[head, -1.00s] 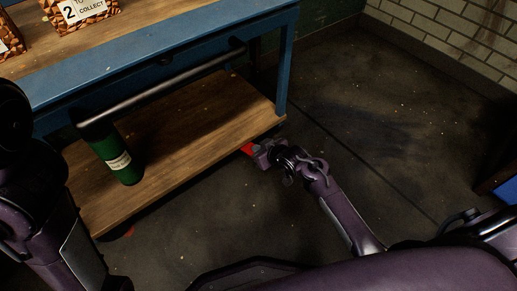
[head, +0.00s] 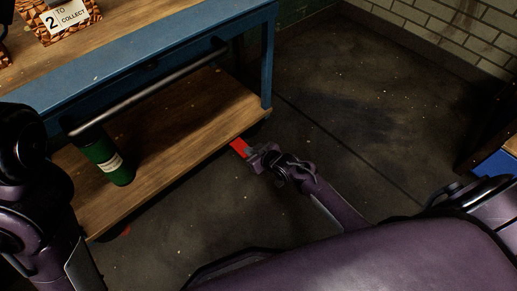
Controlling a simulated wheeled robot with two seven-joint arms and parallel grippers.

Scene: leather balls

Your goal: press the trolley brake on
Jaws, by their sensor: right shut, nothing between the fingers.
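The trolley (head: 165,58) is a blue-framed unit with a wooden lower shelf (head: 185,125) and a dark push bar along its near side. A red brake pedal (head: 239,147) sticks out from under the shelf's right part, low over the floor. My right gripper (head: 256,161) is shut and empty, just to the lower right of the pedal; I cannot tell whether its tip touches it. Part of the pedal's near end is hidden by the gripper. My left arm shows at the left edge, but its gripper is out of view.
A second red piece (head: 126,231) shows under the shelf's near left corner. A green cylinder with a pale label (head: 104,158) is by the push bar over the shelf. A patterned box (head: 68,20) stands on top. The floor to the right is clear up to a blue-edged unit (head: 496,162).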

